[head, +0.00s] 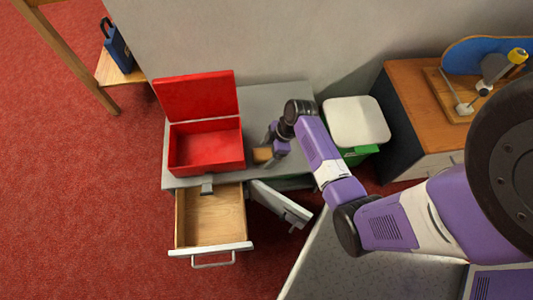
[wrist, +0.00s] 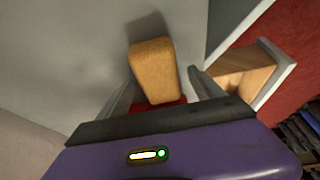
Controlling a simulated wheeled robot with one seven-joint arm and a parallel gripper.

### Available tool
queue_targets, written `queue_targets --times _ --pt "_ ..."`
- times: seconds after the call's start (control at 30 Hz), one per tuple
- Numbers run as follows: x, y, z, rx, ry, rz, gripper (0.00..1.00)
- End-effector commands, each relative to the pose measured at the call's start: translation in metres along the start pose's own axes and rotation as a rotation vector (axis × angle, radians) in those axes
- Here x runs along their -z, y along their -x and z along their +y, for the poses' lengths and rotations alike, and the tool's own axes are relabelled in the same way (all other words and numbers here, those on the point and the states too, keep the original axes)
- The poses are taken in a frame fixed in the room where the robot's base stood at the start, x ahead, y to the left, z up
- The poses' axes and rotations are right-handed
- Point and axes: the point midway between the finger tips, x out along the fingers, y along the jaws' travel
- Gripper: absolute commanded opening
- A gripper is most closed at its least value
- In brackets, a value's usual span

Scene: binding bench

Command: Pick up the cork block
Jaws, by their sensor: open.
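The cork block (head: 262,154) is a small tan-brown block on the grey bench top (head: 267,97), just right of the red box (head: 207,146). In the wrist view the cork block (wrist: 154,70) stands out from between the fingers of my gripper (wrist: 160,85). One finger is on each side of it, and a gap shows on the right; contact on the left is hard to tell. In the head view my gripper (head: 270,142) is at the block's right side, partly hidden by my wrist. My gripper is open.
The red box stands with its lid raised. Below the bench top, a drawer (head: 211,216) is pulled out and a cabinet door (head: 281,204) hangs open. A green bin with a white lid (head: 356,121) and a wooden cabinet (head: 415,105) stand to the right.

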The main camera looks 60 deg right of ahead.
Motion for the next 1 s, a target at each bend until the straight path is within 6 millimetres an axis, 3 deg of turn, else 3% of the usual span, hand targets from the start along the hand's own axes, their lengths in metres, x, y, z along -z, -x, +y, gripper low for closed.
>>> queue_targets --times 0.07,0.67,1.0 --pt "-0.0003 -0.0071 0.0002 0.000 0.000 0.000 0.76" --pt "-0.0007 -0.0088 0.0005 -0.001 0.000 0.000 0.74" --pt "-0.0007 -0.0086 0.0005 -0.001 0.000 0.000 0.11"
